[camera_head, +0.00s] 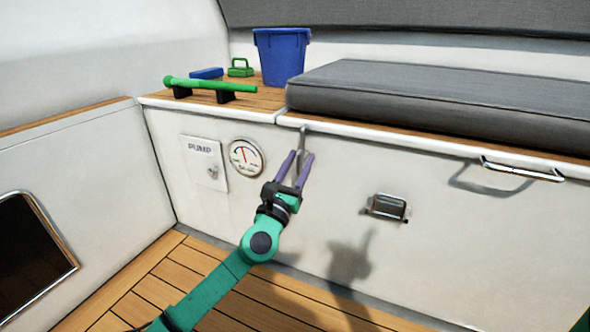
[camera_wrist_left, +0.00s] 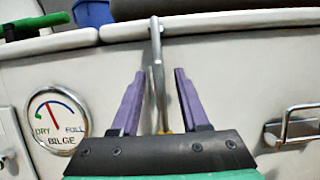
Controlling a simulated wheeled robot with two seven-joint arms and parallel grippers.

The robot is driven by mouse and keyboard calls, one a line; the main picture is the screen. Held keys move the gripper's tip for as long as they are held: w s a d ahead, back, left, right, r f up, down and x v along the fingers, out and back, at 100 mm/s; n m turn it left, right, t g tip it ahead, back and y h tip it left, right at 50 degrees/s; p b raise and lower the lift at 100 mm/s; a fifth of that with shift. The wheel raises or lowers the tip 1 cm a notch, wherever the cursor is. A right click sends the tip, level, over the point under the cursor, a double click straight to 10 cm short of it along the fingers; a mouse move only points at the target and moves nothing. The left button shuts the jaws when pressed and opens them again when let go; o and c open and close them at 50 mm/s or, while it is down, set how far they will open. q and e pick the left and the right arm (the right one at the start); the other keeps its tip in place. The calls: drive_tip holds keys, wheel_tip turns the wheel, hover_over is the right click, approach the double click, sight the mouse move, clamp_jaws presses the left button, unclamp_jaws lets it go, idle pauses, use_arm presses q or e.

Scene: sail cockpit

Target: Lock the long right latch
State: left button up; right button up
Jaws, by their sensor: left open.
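In the left wrist view the left gripper's fingers (camera_wrist_left: 162,85) stand on either side of the latch, with gaps showing. The latch's lower end is partly hidden behind the gripper body. My right gripper is not in view.
A bilge gauge (camera_head: 246,157) and a pump panel (camera_head: 204,163) are left of the gripper. A recessed metal catch (camera_head: 387,207) and a chrome handle (camera_head: 521,169) are right. A blue bucket (camera_head: 281,57) and green-handled tool (camera_head: 209,86) sit above. The wooden floor (camera_head: 130,275) looks clear.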

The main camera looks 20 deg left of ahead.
use_arm(q)
drive_tip(key=p+v, duration=0.1)
drive_tip(key=v, duration=1.3)
drive_tip(key=shift+s, duration=0.2)
drive_tip(key=shift+f, duration=0.15)
